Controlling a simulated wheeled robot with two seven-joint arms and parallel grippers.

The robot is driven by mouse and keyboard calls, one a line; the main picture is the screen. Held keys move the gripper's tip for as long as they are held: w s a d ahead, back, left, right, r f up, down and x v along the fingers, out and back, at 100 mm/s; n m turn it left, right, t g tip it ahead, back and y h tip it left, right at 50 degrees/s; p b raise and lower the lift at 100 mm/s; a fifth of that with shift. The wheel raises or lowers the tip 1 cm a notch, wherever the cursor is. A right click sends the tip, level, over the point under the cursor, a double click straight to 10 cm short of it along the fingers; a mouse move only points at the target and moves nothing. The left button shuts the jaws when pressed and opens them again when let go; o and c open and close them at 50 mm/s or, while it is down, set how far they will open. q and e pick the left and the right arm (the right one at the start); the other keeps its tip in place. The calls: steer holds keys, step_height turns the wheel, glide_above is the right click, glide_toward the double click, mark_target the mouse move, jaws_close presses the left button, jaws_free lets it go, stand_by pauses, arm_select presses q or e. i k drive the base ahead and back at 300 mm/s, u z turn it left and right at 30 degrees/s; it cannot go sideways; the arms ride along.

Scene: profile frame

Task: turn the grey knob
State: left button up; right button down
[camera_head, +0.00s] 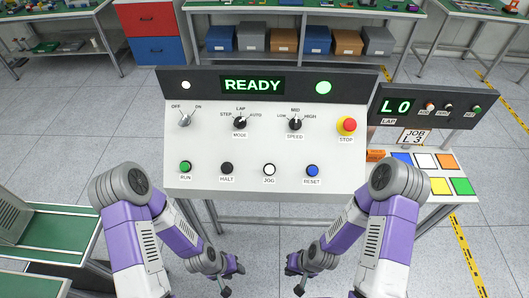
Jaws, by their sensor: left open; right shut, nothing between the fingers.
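The grey knob (185,119) is at the upper left of the white control panel (220,150), below the OFF and ON labels. It looks turned toward OFF, but it is small in the picture. My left gripper (232,280) is open and empty, low in front of the panel and well below the knob. My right gripper (295,283) is shut with nothing in it, to the right of the left one, also below the panel and apart from it.
The panel also carries a black mode knob (239,123), a black speed knob (295,124), a red stop button (346,125) and a row of buttons with a green run button (185,167). The display (252,85) reads READY. A side unit (425,107) stands right.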

mark_target(185, 120)
steer(key=u, duration=0.45)
steer(key=i, duration=0.2)
steer(key=u, duration=0.25)
